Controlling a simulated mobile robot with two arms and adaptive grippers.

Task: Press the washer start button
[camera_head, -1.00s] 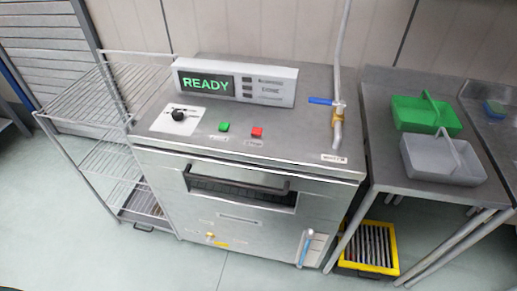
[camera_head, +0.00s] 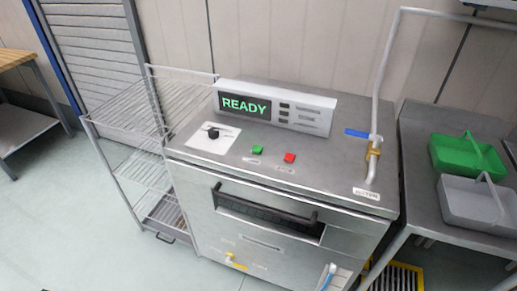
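The washer (camera_head: 350,190) is a steel cabinet in the middle of the head view. A display box on its top reads READY in green (camera_head: 245,105). A small green button (camera_head: 257,150) sits on the top in front of the display. A red button (camera_head: 290,157) sits just to its right. Both have small labels that are too blurred to read. A black knob (camera_head: 213,133) on a white plate is to the left. Neither of my grippers is in view.
A wire rack (camera_head: 150,125) stands at the washer's left. A pipe with a blue-handled valve (camera_head: 358,133) rises at the right of its top. A steel table on the right bears a green carrier (camera_head: 465,157) and a grey carrier (camera_head: 475,203). Floor is clear at front left.

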